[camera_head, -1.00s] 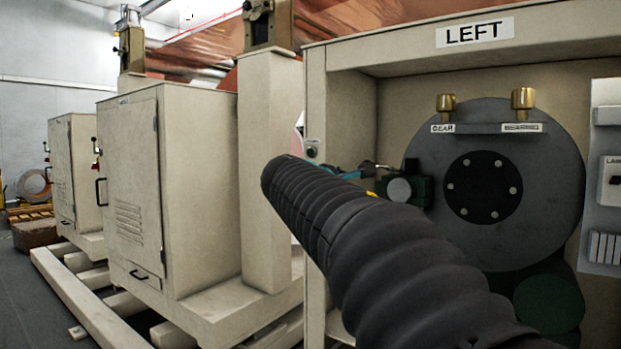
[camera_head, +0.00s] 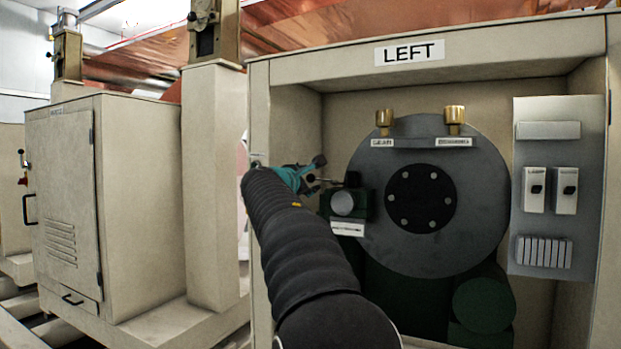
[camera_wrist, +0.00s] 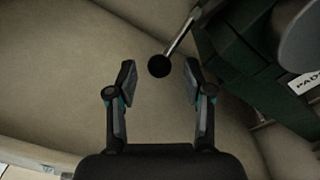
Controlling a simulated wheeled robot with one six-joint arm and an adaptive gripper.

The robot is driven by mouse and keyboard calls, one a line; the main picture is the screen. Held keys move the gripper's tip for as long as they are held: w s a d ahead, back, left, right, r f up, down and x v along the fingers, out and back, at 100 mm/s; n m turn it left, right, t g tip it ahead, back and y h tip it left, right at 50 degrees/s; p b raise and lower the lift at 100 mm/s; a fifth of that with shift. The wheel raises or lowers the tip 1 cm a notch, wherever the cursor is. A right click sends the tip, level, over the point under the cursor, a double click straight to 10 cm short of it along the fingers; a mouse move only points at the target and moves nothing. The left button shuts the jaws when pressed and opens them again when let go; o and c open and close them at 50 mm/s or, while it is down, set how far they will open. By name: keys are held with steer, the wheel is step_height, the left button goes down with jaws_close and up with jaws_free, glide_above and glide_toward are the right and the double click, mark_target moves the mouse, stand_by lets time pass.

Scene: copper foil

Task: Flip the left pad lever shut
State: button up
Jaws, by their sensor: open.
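The pad lever is a thin metal rod with a black ball knob (camera_wrist: 159,66). In the wrist view it runs from the knob up and right toward a dark green block (camera_wrist: 250,60) with a partly visible label starting "PAD". My gripper (camera_wrist: 158,82) is open, and the knob sits between its fingertips or just beyond them. I cannot tell whether either finger touches it. In the head view my gripper (camera_head: 322,170) is at the left of the green block (camera_head: 352,200), inside the cabinet marked LEFT. My arm hides part of the gripper there.
A large grey disc (camera_head: 470,215) with two brass cups (camera_head: 384,118) stands right of the block. A grey switch panel (camera_head: 556,225) is at the far right. A beige post (camera_head: 208,190) and cabinet (camera_head: 145,190) stand to the left. The cabinet's left wall (camera_head: 295,130) is close to my arm.

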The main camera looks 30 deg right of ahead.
steer(key=shift+x, duration=1.3)
steer(key=shift+c, duration=0.2)
steer(key=shift+a, duration=0.1)
jaws_close()
